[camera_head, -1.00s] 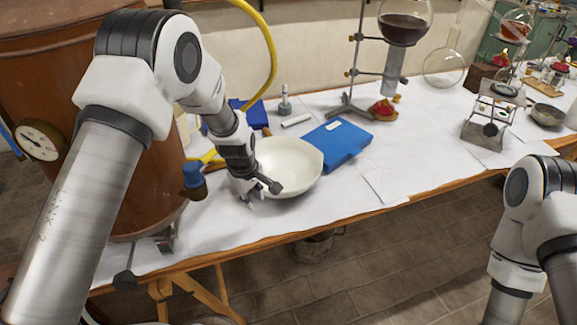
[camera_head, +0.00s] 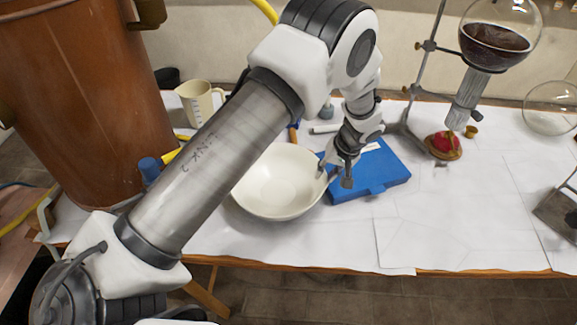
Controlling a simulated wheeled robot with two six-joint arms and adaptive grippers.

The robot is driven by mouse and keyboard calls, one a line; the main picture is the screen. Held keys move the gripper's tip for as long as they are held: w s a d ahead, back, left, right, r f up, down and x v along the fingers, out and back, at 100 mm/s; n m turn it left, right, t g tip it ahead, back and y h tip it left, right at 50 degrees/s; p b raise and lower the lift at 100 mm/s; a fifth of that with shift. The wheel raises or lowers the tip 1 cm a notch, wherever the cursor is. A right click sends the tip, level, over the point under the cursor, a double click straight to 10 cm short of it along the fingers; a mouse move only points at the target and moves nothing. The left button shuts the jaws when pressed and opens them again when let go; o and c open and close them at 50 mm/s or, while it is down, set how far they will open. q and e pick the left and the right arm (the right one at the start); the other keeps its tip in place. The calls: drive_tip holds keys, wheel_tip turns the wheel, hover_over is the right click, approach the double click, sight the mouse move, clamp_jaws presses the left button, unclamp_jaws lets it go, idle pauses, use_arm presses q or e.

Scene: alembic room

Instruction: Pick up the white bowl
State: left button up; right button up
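The white bowl (camera_head: 278,190) stands upright on the white-covered table and looks empty. My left arm passes in front of its upper left side. My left gripper (camera_head: 336,173) points down at the bowl's right rim, between the bowl and the blue book-like box (camera_head: 375,178). Its two fingers look spread apart, one close to the rim and one further right. I cannot tell whether a finger touches the bowl. My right gripper is out of view.
A measuring jug (camera_head: 199,103) stands behind my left arm, and a large copper vessel (camera_head: 85,100) is at the left. A stand with a flask of dark liquid (camera_head: 495,42) and a red item on a small dish (camera_head: 443,146) are at the right. The front right tabletop is clear.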

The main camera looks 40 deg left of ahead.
sight(323, 178)
use_arm(q)
drive_tip(key=shift+s+a+f+p, duration=0.2)
drive_tip(key=shift+f+p, duration=0.05)
drive_tip(key=shift+f, duration=0.25)
drive_tip(key=shift+s+a+f+p, duration=0.2)
drive_tip(key=shift+f+p, duration=0.05)
drive_tip(key=shift+f, duration=0.2)
drive_tip(key=f, duration=0.3)
drive_tip(key=shift+w+a+f+p, duration=0.15)
drive_tip(key=shift+w+p, duration=0.25)
drive_tip(key=shift+a+f, duration=0.1)
drive_tip(key=shift+f, duration=0.15)
drive_tip(key=shift+s+a, duration=0.1)
drive_tip(key=shift+a, duration=0.05)
clamp_jaws()
drive_tip(key=shift+r, duration=0.15)
